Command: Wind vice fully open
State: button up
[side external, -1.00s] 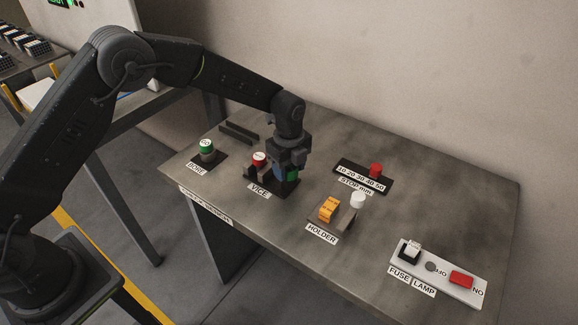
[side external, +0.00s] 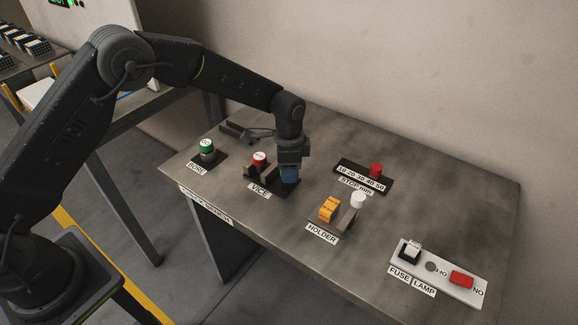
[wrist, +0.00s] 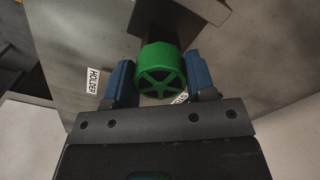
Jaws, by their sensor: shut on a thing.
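A green spoked handwheel (wrist: 161,72) shows in the wrist view, at the end of a dark part. My gripper (side external: 289,178) is at the right end of the vice, pointing down. In the wrist view its blue fingers stand on either side of the handwheel, shut on it. The gripper hides the handwheel in the side view. The gap between the vice jaws is hard to make out.
A green BORE knob (side external: 207,147) stands left of the vice. The red stop knob (side external: 376,170) and scale are to the right, behind the holder (side external: 330,209). The fuse and lamp panel (side external: 440,274) is at the right front. The table's back right is clear.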

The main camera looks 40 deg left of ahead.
jog(key=n, duration=1.4)
jog(key=shift+n, duration=0.3)
jog(key=n, duration=0.5)
jog(key=shift+d, duration=0.1)
jog(key=n, duration=0.5)
jog(key=shift+r+n, duration=0.1)
jog(key=shift+n, duration=0.3)
jog(key=o, duration=0.9)
